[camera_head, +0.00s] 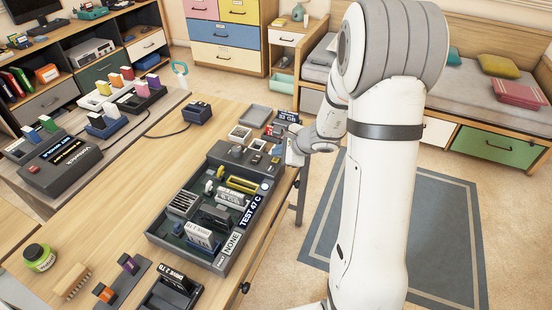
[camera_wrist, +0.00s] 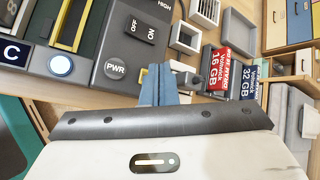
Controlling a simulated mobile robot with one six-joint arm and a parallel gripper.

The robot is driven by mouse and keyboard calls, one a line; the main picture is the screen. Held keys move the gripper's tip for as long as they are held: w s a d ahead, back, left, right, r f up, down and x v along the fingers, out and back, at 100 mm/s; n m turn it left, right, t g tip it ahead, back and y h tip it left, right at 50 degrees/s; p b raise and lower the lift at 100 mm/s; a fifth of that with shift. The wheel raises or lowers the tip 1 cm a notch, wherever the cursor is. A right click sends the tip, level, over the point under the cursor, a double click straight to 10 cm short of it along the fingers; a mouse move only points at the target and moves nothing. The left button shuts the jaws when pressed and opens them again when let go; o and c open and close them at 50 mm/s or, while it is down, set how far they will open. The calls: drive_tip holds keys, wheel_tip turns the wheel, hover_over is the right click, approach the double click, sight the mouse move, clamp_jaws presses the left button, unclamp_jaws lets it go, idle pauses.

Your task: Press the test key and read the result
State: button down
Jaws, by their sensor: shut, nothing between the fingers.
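The grey test bench (camera_head: 160,240) sits on the wooden table in the head view. A strip reading "TEST 47 C" (camera_head: 251,211) and a label reading "NONE" (camera_head: 232,243) lie along its right side. A pale round button (camera_wrist: 60,65), apparently lit, sits beside the "C" in the wrist view; it carries no readable label. A round key marked PWR (camera_wrist: 115,69) and an OFF/ON switch panel (camera_wrist: 140,30) are at the bench's end. My gripper (camera_wrist: 158,72) is shut and empty, its blue fingertips just right of the PWR key. Contact cannot be told.
A red 16 GB module (camera_wrist: 216,68) and a blue 32 GB module (camera_wrist: 247,80) lie right of my gripper. Small grey trays (camera_head: 255,114) stand beyond the bench. A black console (camera_head: 62,160) and a green jar (camera_head: 39,257) are at left.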

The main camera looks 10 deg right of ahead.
sight(278, 163)
wheel_tip(278, 163, up, 5)
drive_tip(key=p, duration=0.3)
idle(0.4)
idle(0.7)
